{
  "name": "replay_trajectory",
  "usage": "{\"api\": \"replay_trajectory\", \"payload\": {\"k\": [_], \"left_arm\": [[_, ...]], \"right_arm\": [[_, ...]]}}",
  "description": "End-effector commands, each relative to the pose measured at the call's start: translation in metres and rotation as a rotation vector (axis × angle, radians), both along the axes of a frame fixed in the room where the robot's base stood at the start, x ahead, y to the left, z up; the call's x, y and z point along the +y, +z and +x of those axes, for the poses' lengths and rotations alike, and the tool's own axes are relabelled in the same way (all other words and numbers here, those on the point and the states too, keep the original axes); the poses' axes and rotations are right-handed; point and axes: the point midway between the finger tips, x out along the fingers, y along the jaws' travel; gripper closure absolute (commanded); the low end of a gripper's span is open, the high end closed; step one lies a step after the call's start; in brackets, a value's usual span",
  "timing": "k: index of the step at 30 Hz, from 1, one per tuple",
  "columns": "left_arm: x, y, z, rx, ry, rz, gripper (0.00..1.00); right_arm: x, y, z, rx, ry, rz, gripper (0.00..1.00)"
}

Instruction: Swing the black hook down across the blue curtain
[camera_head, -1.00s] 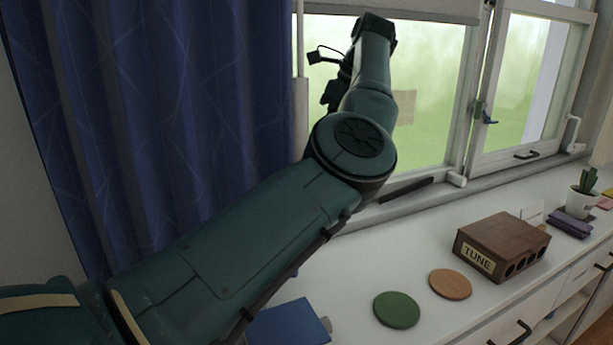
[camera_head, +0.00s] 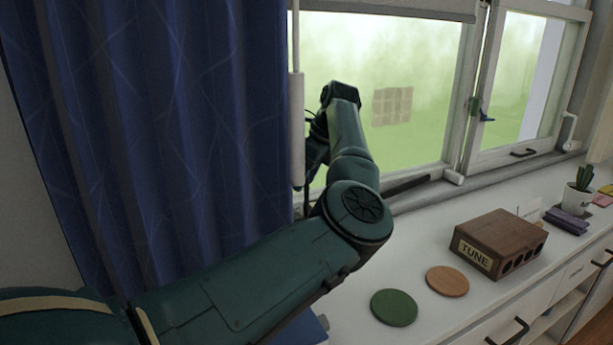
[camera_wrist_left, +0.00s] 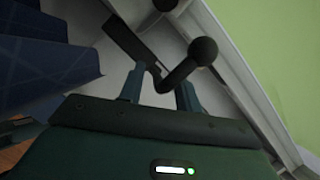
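The black hook (camera_wrist_left: 182,72) shows in the left wrist view as a bent dark rod with a round ball at its upper right end. My left gripper (camera_wrist_left: 158,92) has its two fingers apart, with the hook's bend between them; light gaps show on both sides, and I cannot tell whether either finger touches it. The blue curtain (camera_head: 150,130) hangs at the left in the head view and also shows at the left of the wrist view (camera_wrist_left: 45,65). In the head view my left arm hides the fingers and hook near the curtain's right edge. My right gripper is not in view.
The window frame (camera_head: 467,95) stands behind my arm. A white counter (camera_head: 370,275) below bears a green disc (camera_head: 394,307), an orange disc (camera_head: 447,281), a brown TUNE box (camera_head: 500,243) and a potted cactus (camera_head: 578,197).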

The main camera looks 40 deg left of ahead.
Motion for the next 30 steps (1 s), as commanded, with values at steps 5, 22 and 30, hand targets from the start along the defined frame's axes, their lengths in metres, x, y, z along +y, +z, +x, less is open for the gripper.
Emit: {"api": "replay_trajectory", "payload": {"k": [5, 22, 30], "left_arm": [[0.0002, 0.0, -0.0001, 0.0, 0.0, 0.0, 0.7], [0.0006, 0.0004, -0.0005, 0.002, 0.002, 0.001, 1.0], [0.0002, -0.0005, -0.0008, -0.002, 0.003, 0.005, 1.0]], "right_arm": [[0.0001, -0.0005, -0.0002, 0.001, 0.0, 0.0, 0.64], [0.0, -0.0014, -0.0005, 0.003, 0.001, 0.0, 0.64], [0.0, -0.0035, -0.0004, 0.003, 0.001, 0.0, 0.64]]}}
